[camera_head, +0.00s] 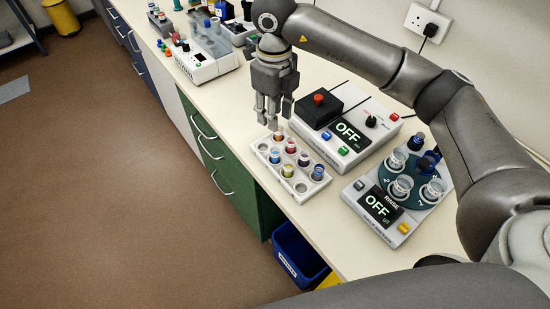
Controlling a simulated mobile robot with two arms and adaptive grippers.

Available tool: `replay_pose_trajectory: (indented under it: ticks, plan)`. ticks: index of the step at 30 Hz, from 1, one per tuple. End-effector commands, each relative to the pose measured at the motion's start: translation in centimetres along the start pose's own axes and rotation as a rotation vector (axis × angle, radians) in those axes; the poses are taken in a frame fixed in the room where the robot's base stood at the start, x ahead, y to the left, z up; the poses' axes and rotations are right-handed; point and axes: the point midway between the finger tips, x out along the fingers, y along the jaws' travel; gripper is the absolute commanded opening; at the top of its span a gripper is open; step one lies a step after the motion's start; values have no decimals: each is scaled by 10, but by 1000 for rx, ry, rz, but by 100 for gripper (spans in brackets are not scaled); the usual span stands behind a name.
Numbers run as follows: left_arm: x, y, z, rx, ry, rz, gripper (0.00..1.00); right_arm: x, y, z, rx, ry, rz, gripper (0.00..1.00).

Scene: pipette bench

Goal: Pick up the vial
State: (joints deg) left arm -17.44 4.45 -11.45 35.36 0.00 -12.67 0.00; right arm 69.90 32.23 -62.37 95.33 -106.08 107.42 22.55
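A white rack (312,191) stands near the bench's front edge. It holds several small vials with coloured bands, including a blue-and-orange one (275,156), a red-topped one (291,146), a purple-red one (304,159), a yellow one (287,171) and a blue one (318,172). Another orange-brown vial (279,136) sits at the rack's far end. My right gripper (273,119) points down just above and beside that far-end vial, its fingers spread apart. I cannot tell whether a finger touches the vial. My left gripper is out of view.
A rinse device with a round carousel (382,206) stands nearer. Another white device (205,60) is further back. A blue bin (299,256) is below the bench's front edge.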

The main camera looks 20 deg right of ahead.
Motion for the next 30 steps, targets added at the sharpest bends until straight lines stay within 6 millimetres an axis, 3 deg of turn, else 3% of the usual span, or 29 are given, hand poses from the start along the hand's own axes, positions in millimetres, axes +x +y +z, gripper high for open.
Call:
replay_pose_trajectory:
  ticks: [1,3,9,16,25,30]
  plan:
    - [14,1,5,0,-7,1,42,14,0,0,0,0,0,33]
    - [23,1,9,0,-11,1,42,23,0,0,0,0,0,33]
    - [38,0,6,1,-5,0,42,39,0,0,0,0,0,33]
    - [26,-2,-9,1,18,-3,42,65,1,-1,1,4,3,33]
    - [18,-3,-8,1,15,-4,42,95,1,-1,1,1,2,33]
    - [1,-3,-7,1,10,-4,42,113,3,-5,0,4,2,33]
